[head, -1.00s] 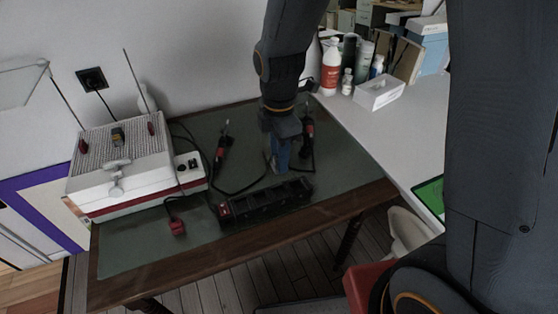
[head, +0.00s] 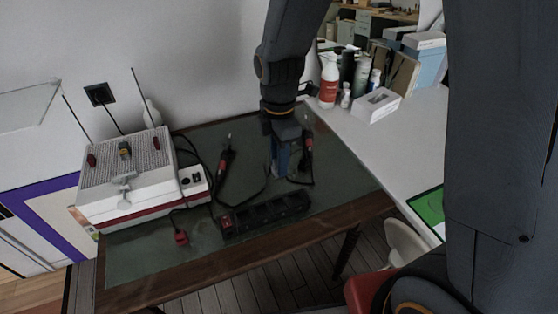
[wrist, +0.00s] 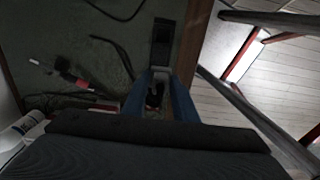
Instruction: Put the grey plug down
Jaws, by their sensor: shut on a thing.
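My gripper (head: 281,162) points down over the green mat, its blue fingers between the two soldering irons and behind the black power strip (head: 265,215). In the wrist view my gripper (wrist: 165,92) is shut on a small dark thing (wrist: 154,97), most likely the grey plug. The fingers and shadow hide most of it, so its shape and colour are unclear. I cannot tell whether it touches the mat. The end of the power strip also shows in the wrist view (wrist: 163,42), beyond the fingertips.
Soldering irons lie left (head: 224,165) and right (head: 307,150) of my gripper, with loose cables. A red plug (head: 181,238) lies near the front of the mat. A white ribbed box (head: 125,180) stands left. A white table (head: 385,135) with bottles adjoins right. Bare mat (head: 135,255) shows front left.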

